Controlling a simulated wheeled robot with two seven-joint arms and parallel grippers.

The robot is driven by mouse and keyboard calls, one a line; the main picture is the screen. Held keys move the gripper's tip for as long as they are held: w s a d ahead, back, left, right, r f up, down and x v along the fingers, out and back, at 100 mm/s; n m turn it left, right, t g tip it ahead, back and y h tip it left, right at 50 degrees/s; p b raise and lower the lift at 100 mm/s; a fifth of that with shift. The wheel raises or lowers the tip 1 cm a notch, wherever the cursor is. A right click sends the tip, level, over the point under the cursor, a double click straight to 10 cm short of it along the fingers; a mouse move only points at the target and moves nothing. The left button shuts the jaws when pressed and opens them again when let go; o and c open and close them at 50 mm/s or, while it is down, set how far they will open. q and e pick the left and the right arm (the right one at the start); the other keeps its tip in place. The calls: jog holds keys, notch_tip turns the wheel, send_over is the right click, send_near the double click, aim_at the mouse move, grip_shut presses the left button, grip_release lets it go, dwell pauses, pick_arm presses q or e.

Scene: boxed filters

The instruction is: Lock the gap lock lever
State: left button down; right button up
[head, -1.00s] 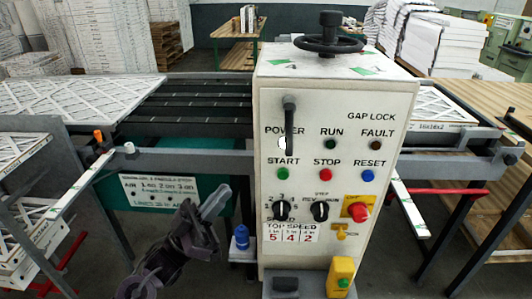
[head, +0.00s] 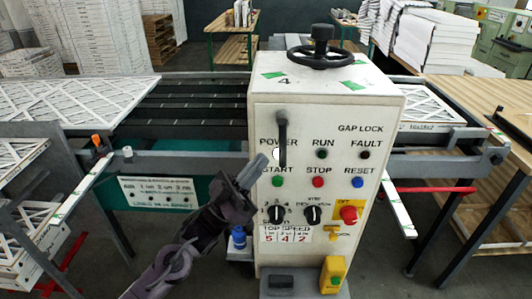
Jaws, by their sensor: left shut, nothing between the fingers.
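The machine's white control box (head: 384,110) stands in the middle of the head view, with the words GAP LOCK at its upper right. A black lever (head: 282,138) hangs upright on the upper left of its front face. I take it to be the gap lock lever. My left gripper (head: 254,170) is shut and empty, its fingertips pointing up and right at the box's left edge, a little below and left of the lever. I cannot tell whether they touch the box. My right gripper is not in view.
Start (head: 278,181), stop (head: 318,182) and reset (head: 357,182) buttons sit below the lever, with black knobs and a red emergency button (head: 348,214) lower down. A black handwheel (head: 320,54) tops the box. A conveyor with white filters (head: 70,100) lies left.

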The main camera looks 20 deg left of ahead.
pick_arm(q)
jog(key=shift+w+d+p, duration=0.3)
jog(key=shift+w+d, duration=0.5)
jog(key=shift+w, duration=0.05)
